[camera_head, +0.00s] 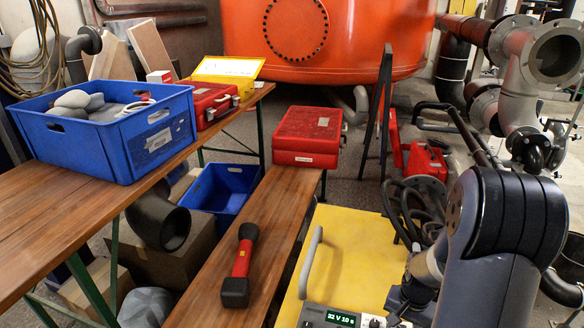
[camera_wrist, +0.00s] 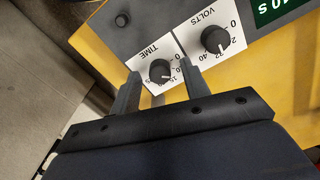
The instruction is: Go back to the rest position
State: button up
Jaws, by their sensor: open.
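My gripper (camera_wrist: 161,82) is open in the wrist view, its two fingers apart over the front panel of a yellow machine (camera_wrist: 275,85). The TIME knob (camera_wrist: 160,71) shows between the fingers; I cannot tell whether they touch it. The VOLTS knob (camera_wrist: 215,40) is just to the right. In the head view, the yellow machine (camera_head: 350,255) stands at the lower middle with a lit display (camera_head: 341,318) reading "32 V 10 s". My arm (camera_head: 500,240) covers the right of that view, and the gripper is hidden or cut off there.
A wooden bench (camera_head: 205,295) bears a red and black tool (camera_head: 240,265) and a red case (camera_head: 307,137). A blue crate (camera_head: 105,130) stands on the left bench. Grey pipes (camera_head: 525,90) and black hoses (camera_head: 410,205) crowd the right side behind my arm.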

jog(key=m, duration=0.4)
jog(key=shift+b, duration=0.35)
jog(key=shift+m+b, duration=0.3)
jog(key=shift+m, duration=1.4)
